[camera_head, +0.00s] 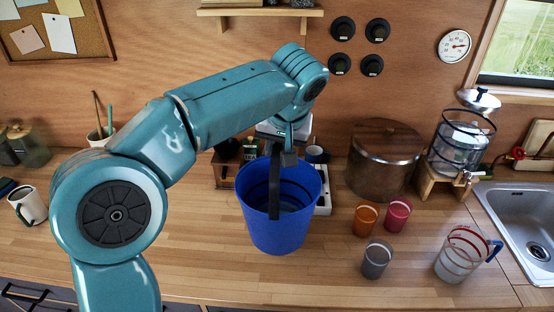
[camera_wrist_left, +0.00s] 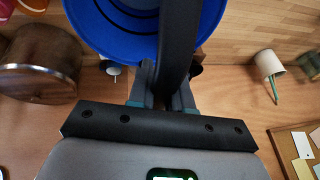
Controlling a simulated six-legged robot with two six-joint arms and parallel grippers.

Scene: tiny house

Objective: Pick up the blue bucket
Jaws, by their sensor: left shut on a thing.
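The blue bucket (camera_head: 280,230) is upright over the middle of the wooden counter, its black strap handle (camera_head: 274,180) standing up. My left gripper (camera_head: 287,156) is above the bucket's rim, shut on the handle. In the left wrist view the handle (camera_wrist_left: 177,45) runs between the fingers (camera_wrist_left: 165,95), and the blue bucket (camera_wrist_left: 105,30) fills the top of the picture. Whether the bucket's base touches the counter is hard to tell. My right gripper is not in view.
Orange (camera_head: 366,219), red (camera_head: 397,215) and grey (camera_head: 376,259) cups, a glass jug (camera_head: 461,255) and a wooden pot (camera_head: 384,165) stand to the right. The sink (camera_head: 525,215) is at far right. A white mug (camera_head: 28,205) is at left. Counter between mug and bucket is mostly clear.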

